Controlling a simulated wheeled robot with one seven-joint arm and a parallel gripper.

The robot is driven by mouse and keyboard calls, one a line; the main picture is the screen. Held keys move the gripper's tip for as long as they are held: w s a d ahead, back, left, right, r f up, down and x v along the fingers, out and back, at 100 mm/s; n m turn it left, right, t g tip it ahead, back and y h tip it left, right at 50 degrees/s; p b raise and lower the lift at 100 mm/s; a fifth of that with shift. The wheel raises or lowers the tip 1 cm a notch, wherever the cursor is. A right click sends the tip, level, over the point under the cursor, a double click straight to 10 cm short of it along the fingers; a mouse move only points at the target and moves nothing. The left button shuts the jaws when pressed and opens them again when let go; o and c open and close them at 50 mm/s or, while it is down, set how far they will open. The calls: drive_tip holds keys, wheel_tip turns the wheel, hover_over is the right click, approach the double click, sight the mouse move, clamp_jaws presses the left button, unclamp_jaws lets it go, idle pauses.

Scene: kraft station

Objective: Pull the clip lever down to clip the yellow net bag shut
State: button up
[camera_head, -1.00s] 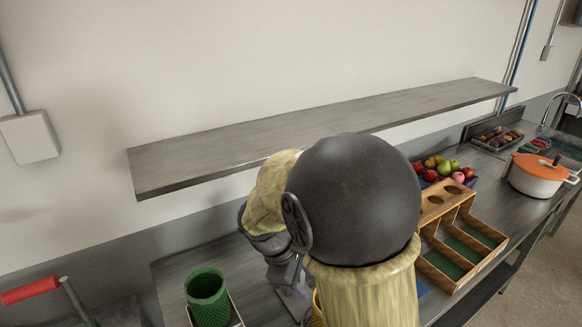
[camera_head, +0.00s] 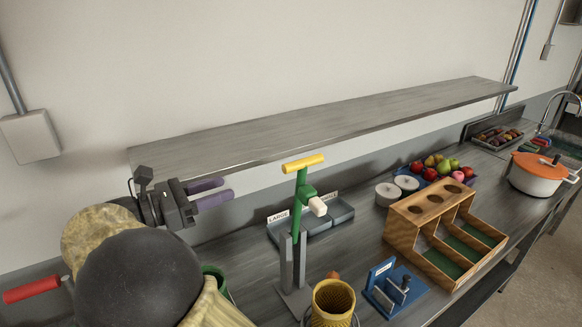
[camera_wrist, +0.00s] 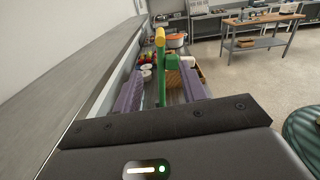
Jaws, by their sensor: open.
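The clip lever (camera_head: 300,205) is a green upright arm with a yellow crossbar handle and a cream block on its side. It stands raised on a grey metal stand (camera_head: 287,265). A yellow mesh holder or net (camera_head: 333,301) is just in front of the stand's base; I cannot tell whether it is the net bag. My gripper (camera_head: 226,190) has purple fingers. In the wrist view, the lever (camera_wrist: 160,72) appears between the fingers (camera_wrist: 161,92), farther ahead.
A grey shelf (camera_head: 320,124) runs along the wall behind and above the gripper. Labelled grey bins (camera_head: 335,222) are behind the stand. A blue fixture (camera_head: 385,299) and a wooden rack (camera_head: 405,230) stand to its right. A green mesh cup (camera_head: 214,275) is partly hidden by my arm.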

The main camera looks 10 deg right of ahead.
sight(299, 165)
drive_tip(key=shift+d, duration=0.1)
drive_tip(key=p+x, duration=0.5)
drive_tip(key=x, duration=1.2)
drive_tip(key=shift+d, duration=0.1)
clamp_jaws()
